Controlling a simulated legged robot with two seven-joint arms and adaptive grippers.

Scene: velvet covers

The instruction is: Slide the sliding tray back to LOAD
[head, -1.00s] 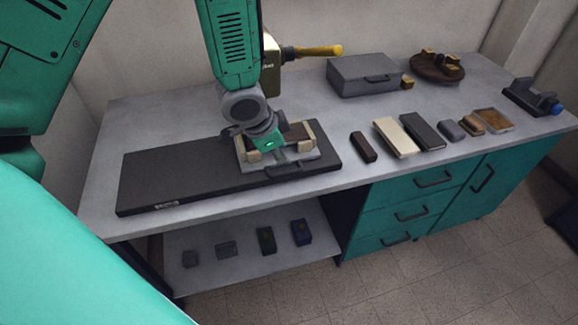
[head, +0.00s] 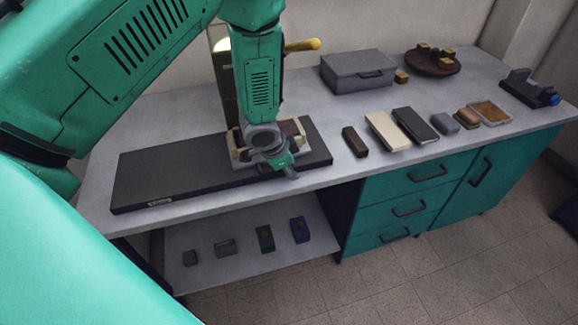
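The sliding tray (head: 240,155), pale-framed with a brown block (head: 291,128) in it, sits toward the right end of a long black base (head: 175,172) on the bench. A small pale label (head: 160,202) is on the base's front edge at the left; I cannot read it. My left gripper (head: 289,171) is over the tray's front edge, pointing down and toward the front. It hides the tray's front middle, where a handle showed earlier. Whether its fingers are open or touch anything is too small to tell. My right gripper is out of view.
Right of the base lie a dark brown block (head: 355,142), a cream block (head: 387,131) and a black block (head: 415,125). A grey case (head: 350,73) and a round brown tray (head: 428,66) stand behind. Small blocks sit on the lower shelf (head: 210,273).

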